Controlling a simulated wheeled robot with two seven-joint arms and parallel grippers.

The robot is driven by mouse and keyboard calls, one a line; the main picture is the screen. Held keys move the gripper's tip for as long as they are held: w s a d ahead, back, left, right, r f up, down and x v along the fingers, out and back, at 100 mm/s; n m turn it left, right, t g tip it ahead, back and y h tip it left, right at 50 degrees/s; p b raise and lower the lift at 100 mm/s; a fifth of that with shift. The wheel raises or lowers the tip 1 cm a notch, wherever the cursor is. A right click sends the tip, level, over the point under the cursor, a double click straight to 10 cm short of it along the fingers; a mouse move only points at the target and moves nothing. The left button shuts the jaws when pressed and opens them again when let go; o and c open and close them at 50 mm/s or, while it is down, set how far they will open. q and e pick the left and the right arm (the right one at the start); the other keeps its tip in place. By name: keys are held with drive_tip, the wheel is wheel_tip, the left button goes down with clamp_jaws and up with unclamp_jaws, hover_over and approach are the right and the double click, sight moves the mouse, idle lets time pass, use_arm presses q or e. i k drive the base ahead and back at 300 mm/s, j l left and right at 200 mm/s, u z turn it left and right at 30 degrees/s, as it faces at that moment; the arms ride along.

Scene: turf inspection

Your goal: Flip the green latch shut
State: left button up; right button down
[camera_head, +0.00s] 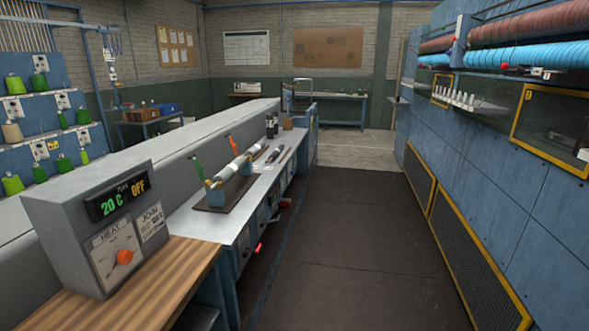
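A similar orange latch (231,145) stands up at the fixture's far end. A white roller (238,165) lies between the fixture's end blocks. The latch is small in view, and I cannot make out its hinge or catch. Neither of my grippers is in view.
A grey heater box (105,228) reading "20 C" and "OFF" stands on the wooden bench end (150,290) in front. Dark tools (278,155) and bottles (272,125) lie beyond the fixture. The dark floor aisle (350,240) is clear; blue machine panels (490,190) line the right.

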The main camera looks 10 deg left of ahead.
sight(200, 171)
drive_tip(key=i+u, duration=0.15)
drive_tip(key=i, duration=0.35)
drive_tip(key=i+l+u, duration=0.2)
drive_tip(key=i, duration=0.25)
drive_tip(key=i+l+u, duration=0.15)
drive_tip(key=i, duration=0.35)
drive_tip(key=i+l+u, duration=0.1)
drive_tip(key=i+u, duration=0.15)
drive_tip(key=u, duration=0.2)
drive_tip(key=i+l+u, duration=0.15)
drive_tip(key=u, duration=0.3)
drive_tip(key=i+l+u, duration=0.5)
drive_tip(key=l+u, duration=0.15)
drive_tip(key=u, duration=0.2)
drive_tip(key=i+l+u, duration=0.1)
drive_tip(key=l+u, duration=0.35)
drive_tip(key=j, duration=0.1)
